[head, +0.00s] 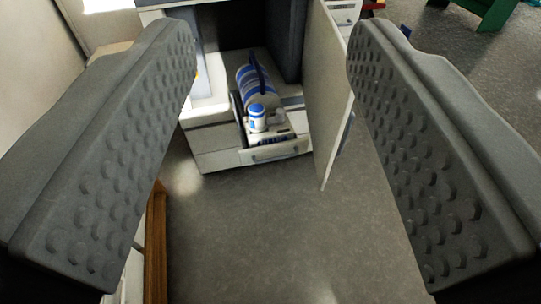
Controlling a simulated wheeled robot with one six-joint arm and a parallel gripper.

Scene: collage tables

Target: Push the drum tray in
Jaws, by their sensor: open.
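The drum tray (276,150) sticks out from the low front of a white cabinet, with a handle on its front face. It holds a small blue-and-white container (257,118) and other small items. A blue-and-white striped drum (250,81) lies behind the container, inside the cabinet opening. My gripper (272,60) is open, with a studded grey finger at each side of the view. Nothing is between the fingers up close. The tray shows between them, farther off and apart from them.
A white cabinet door (329,95) stands open to the right of the tray. A wooden edge (156,240) runs along the lower left. The grey floor (255,225) in front of the tray is clear. A green object (488,12) stands at the top right.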

